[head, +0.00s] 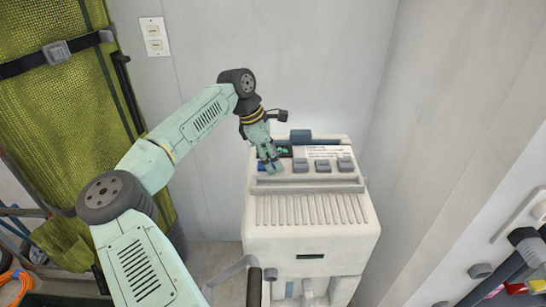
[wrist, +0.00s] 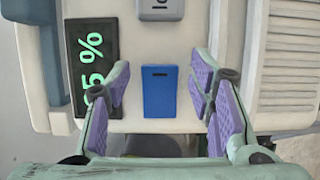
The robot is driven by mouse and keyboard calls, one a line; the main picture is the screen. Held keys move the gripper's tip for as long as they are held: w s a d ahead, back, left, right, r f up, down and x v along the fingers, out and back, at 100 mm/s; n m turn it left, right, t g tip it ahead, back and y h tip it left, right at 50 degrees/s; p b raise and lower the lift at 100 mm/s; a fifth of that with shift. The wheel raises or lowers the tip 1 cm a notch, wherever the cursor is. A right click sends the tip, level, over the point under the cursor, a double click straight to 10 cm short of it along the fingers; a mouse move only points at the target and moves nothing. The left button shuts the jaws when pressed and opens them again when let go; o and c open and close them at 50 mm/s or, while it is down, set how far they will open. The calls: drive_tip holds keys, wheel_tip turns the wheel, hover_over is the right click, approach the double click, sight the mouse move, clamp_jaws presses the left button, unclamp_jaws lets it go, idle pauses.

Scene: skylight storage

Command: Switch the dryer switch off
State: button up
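A white machine (head: 312,240), which looks like the dryer, stands in the corner with controls on its top panel. A blue rectangular switch (wrist: 160,92) with a dark slot mark near one end lies on that panel; I cannot tell its on or off state. My gripper (wrist: 161,80) is open and empty, its purple-padded fingers either side of the blue switch in the wrist view. In the head view my gripper (head: 269,160) is low over the panel's left end and hides most of the switch. I cannot tell if the fingers touch the panel.
Several grey switches (head: 322,166) sit along the panel to the right; one shows in the wrist view (wrist: 160,9). A black display (wrist: 84,40) with green figures lies beside the blue switch. Walls stand behind and right; a green-yellow mesh thing (head: 50,95) is at left.

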sight(258, 165)
drive_tip(key=v, duration=1.2)
idle(0.5)
